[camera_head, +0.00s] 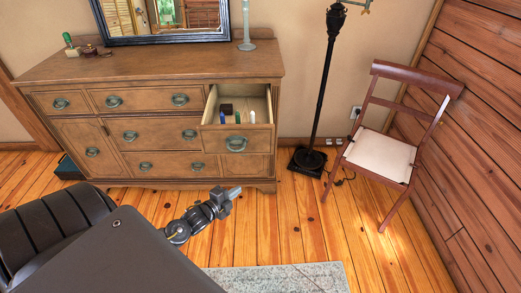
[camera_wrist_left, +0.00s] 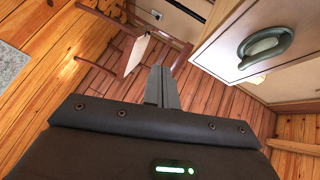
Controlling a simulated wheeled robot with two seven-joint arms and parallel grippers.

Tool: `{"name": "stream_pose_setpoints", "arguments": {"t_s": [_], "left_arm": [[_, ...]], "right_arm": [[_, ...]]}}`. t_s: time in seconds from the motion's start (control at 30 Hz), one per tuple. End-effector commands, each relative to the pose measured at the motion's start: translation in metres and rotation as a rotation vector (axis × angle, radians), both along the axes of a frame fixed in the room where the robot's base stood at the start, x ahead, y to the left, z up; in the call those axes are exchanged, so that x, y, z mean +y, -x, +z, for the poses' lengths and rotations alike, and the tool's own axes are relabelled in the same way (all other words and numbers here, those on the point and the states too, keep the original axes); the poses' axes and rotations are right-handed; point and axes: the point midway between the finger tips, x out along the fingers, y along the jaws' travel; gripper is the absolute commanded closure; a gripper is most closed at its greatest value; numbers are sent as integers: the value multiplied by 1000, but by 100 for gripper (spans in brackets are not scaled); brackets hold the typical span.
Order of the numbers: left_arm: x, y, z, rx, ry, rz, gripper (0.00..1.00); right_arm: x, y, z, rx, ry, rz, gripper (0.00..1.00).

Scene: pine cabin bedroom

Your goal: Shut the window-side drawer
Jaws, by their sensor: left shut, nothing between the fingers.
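The wooden dresser (camera_head: 150,128) stands against the back wall. Its top right drawer (camera_head: 237,129) is pulled out, with several small items inside; the other drawers look shut. My left gripper (camera_head: 237,190) is shut and empty, in front of the dresser and below the open drawer's front, not visibly touching it. In the left wrist view its closed fingers (camera_wrist_left: 162,78) point toward the chair side, and the drawer front (camera_wrist_left: 232,38) with its dark green handle (camera_wrist_left: 266,47) is on the right, apart from the fingers. My right gripper is not in view.
A black floor lamp (camera_head: 320,100) and a chair with a pale seat (camera_head: 380,157) stand right of the dresser. A mirror (camera_head: 165,22) and small items are on the dresser top. A grey rug (camera_head: 280,278) lies in front. Wood floor is clear between.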

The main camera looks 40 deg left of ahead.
Motion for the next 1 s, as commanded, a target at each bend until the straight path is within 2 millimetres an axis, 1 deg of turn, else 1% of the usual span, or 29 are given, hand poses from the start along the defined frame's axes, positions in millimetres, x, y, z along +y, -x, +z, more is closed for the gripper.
{"name": "stream_pose_setpoints", "arguments": {"t_s": [0.03,0.1,0.2,0.23,0.3,0.43,0.57,0.67,1.0], "left_arm": [[-4,-10,33,-75,-61,-44,100],[-9,-18,69,-156,-130,-86,100],[-14,-23,99,-227,-190,-119,100],[-15,-23,104,-238,-199,-124,100],[-17,-24,111,-253,-211,-131,100],[-17,-26,112,-255,-213,-131,100],[-19,-38,112,-255,-212,-131,100],[-21,-54,113,-256,-211,-129,100],[-30,-123,112,-253,-209,-128,100]], "right_arm": [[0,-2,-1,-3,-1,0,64],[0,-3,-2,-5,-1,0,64],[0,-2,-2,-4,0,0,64],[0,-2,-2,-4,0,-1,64],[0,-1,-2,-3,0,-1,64],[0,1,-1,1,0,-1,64],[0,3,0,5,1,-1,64],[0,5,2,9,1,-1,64],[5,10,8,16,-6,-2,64]]}}
